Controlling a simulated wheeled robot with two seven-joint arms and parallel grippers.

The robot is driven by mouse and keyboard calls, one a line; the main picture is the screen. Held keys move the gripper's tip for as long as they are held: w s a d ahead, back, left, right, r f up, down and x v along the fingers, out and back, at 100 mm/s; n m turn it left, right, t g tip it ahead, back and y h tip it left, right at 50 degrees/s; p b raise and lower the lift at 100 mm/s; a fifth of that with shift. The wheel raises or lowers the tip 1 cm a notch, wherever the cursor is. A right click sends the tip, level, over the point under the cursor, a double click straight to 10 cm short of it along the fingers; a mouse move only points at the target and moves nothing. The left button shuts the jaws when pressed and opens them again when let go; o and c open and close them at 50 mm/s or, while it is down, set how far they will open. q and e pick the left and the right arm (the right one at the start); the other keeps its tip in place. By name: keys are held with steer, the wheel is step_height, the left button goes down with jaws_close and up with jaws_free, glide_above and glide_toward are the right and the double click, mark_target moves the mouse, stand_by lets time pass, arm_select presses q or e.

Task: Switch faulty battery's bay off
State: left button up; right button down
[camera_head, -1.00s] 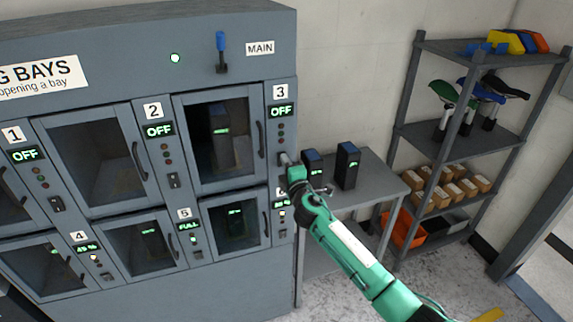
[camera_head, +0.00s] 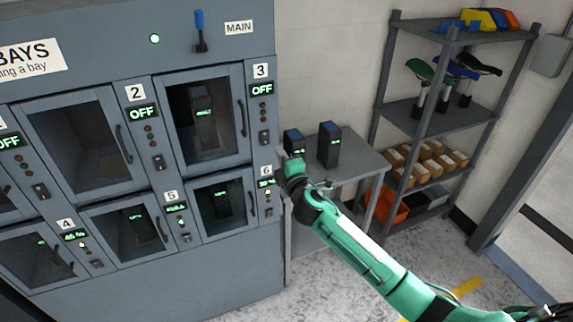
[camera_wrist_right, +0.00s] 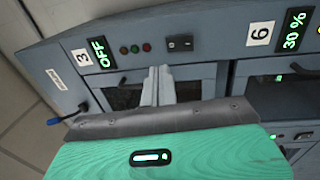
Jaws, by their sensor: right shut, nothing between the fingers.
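My left gripper is not in view.
Bay 2 (camera_head: 80,145) reads OFF; bays 4, 5 and 6 (camera_head: 222,207) have lit displays, bay 6 at 30 %. The blue MAIN lever (camera_head: 200,31) is above. Two batteries stand on a side table (camera_head: 350,168). A shelf rack (camera_head: 440,120) stands at right.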

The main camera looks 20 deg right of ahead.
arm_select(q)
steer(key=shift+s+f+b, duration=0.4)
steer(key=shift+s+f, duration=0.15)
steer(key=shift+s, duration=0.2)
arm_select(e)
steer(key=s, duration=0.4)
steer(key=shift+s+r, duration=0.3)
steer(key=shift+r, duration=0.1)
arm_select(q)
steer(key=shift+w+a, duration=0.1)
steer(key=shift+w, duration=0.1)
